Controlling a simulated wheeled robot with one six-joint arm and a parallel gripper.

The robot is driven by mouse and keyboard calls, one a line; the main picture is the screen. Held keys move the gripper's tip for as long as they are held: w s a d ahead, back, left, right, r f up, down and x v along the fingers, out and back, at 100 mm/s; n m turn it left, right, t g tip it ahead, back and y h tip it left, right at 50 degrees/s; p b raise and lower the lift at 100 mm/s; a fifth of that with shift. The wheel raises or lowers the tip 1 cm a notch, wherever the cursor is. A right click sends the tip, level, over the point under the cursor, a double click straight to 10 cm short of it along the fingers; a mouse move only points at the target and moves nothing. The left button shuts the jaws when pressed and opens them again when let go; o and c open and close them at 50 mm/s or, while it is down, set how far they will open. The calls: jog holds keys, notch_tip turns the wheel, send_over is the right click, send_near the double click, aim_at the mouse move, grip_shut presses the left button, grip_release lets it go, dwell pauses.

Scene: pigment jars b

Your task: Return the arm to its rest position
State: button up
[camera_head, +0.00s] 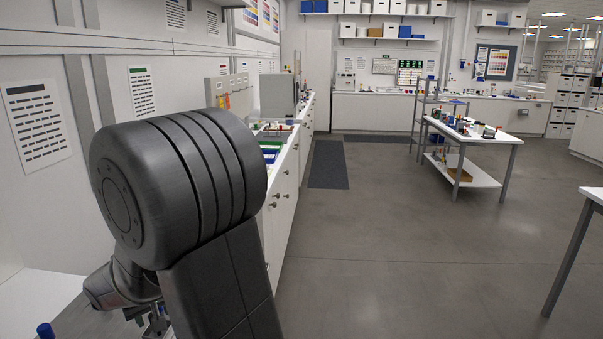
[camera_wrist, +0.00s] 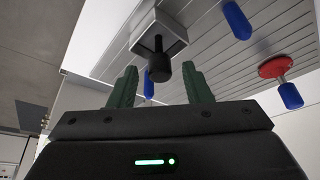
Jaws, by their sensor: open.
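My arm fills the left of the head view, its large dark joint close to the camera. My gripper is mostly hidden behind it at the lower left. In the wrist view my gripper (camera_wrist: 160,88) shows two green fingers standing apart, with no object held between them. A black knob on a grey block (camera_wrist: 160,38) appears just beyond the fingertips; I cannot tell how far off it is.
In the wrist view, blue-capped pieces (camera_wrist: 237,20) and a red disc (camera_wrist: 275,66) are near a slatted grey surface (camera_wrist: 215,55). In the head view, a white table (camera_head: 470,130) with small items stands at right. A counter (camera_head: 285,190) runs along the left wall. The grey floor (camera_head: 400,240) between is clear.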

jog(key=shift+x, duration=0.8)
jog(key=shift+r, duration=1.1)
jog(key=shift+f, duration=0.15)
